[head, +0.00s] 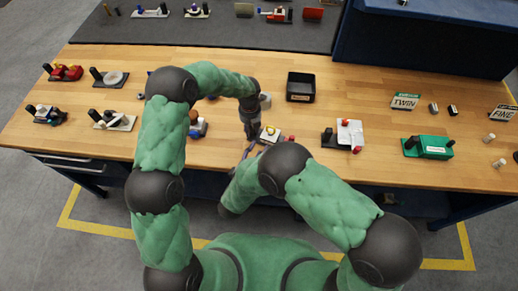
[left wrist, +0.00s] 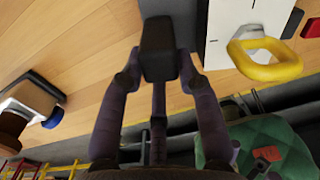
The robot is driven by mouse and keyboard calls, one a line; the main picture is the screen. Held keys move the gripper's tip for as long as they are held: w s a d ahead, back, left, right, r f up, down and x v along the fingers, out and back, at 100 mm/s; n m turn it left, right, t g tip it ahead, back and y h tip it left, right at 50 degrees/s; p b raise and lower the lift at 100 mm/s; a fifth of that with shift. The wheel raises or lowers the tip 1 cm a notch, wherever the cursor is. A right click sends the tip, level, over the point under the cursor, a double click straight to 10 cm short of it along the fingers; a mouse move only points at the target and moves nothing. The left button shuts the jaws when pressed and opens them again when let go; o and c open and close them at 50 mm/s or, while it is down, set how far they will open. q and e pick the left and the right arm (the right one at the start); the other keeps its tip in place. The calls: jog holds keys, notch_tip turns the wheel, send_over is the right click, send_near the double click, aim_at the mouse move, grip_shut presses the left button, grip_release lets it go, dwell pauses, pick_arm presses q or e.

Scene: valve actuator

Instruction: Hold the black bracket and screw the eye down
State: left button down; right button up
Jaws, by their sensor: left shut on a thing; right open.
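The black bracket (left wrist: 158,48) stands at the top centre of the left wrist view, beside a white plate (left wrist: 218,35). The yellow eye (left wrist: 265,58), a ring, lies over the plate to the bracket's right; whether it is seated cannot be told. My left gripper (left wrist: 158,72) has a finger on each side of the bracket and is shut on it. In the head view the yellow eye (head: 268,134) shows near the table's front edge, just right of my left gripper (head: 250,132). My right gripper (head: 246,150) is open and low beside the front edge, partly hidden by my right arm.
A black bin (head: 301,87) stands behind the work spot. A white-plated unit with red parts (head: 349,134) is to the right, a green unit (head: 430,147) farther right. A blue-based unit (head: 198,128) stands close on the left. The table between bin and green unit is partly clear.

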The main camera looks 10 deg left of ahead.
pick_arm(q)
jog(key=c, duration=0.8)
grip_release()
